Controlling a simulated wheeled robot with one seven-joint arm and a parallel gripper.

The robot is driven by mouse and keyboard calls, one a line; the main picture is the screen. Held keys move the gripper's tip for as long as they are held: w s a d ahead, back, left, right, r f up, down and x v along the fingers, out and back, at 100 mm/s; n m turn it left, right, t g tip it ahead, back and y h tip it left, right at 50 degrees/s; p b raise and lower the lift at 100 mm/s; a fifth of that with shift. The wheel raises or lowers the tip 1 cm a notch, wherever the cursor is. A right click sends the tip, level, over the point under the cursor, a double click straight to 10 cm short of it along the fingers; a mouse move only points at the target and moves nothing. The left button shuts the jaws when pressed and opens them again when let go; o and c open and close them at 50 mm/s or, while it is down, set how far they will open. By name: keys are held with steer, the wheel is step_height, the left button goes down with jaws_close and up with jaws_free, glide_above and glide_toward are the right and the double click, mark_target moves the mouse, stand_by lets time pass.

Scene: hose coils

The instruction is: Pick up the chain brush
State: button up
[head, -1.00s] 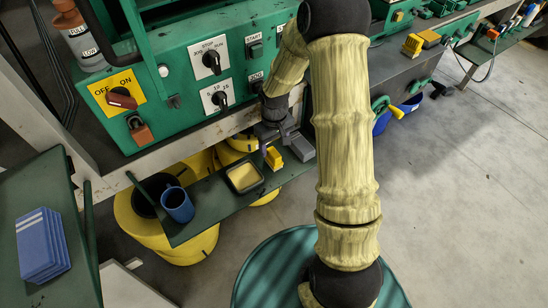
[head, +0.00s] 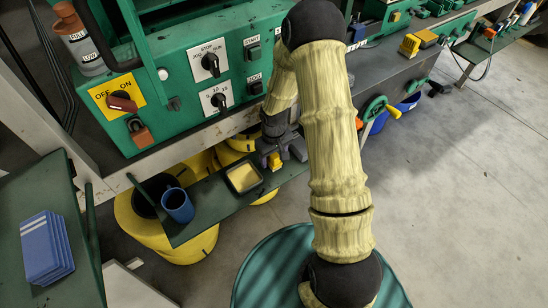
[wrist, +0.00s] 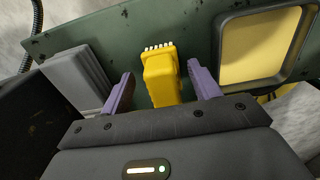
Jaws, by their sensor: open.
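The chain brush is a small yellow block with a row of white bristles on one end. In the wrist view the brush (wrist: 162,82) lies on the dark green shelf (wrist: 205,50), between the two purple fingers of my gripper (wrist: 160,75). The fingers are apart, with a visible gap on both sides of the brush. In the head view the brush (head: 274,161) shows as a small yellow patch just below my gripper (head: 281,153), which partly covers it.
A dark tray with a pale yellow inside (head: 229,181) lies left of the brush. A grey ribbed block (wrist: 80,76) lies on its other side, close to one finger. A blue mug (head: 178,207) stands farther left on the shelf. The green machine (head: 170,85) rises behind the shelf.

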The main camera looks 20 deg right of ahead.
steer(key=shift+s+a, duration=0.1)
steer(key=shift+a, duration=0.2)
steer(key=shift+d, duration=0.1)
steer(key=c, duration=1.1)
steer(key=shift+r, duration=0.1)
steer(key=shift+r, duration=0.55)
step_height(320, 180, up, 9)
steer(key=shift+f+b, duration=0.1)
steer(key=shift+b, duration=0.4)
